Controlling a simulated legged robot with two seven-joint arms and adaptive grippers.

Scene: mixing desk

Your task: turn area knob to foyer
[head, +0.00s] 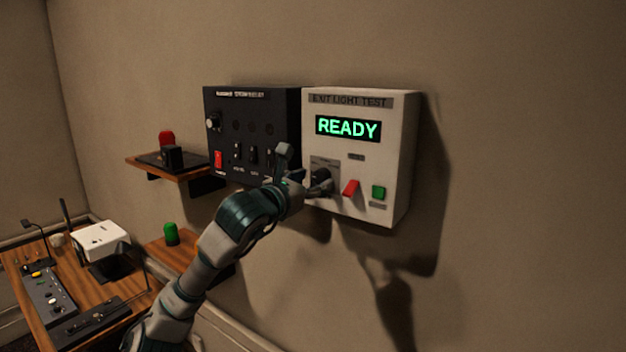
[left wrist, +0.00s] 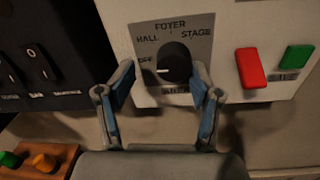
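The black area knob (left wrist: 176,62) is on the white EXIT LIGHT TEST box (head: 398,160). Its plate is lettered OFF, HALL, FOYER and STAGE. The white mark on the knob points left, at OFF. FOYER stands above the knob. In the head view the knob (head: 321,178) is partly covered by my gripper. My left gripper (head: 305,172) is at the box's lower left; in the left wrist view its fingers (left wrist: 163,82) are open, one on each side of the knob, with gaps visible. My right gripper is not in view.
A red switch (head: 351,188) and a green button (head: 378,192) sit right of the knob. A black switch box (head: 252,112) adjoins on the left. The box display (head: 348,128) reads READY. Wooden shelves and a desk (head: 130,290) are at left; the wall at right is bare.

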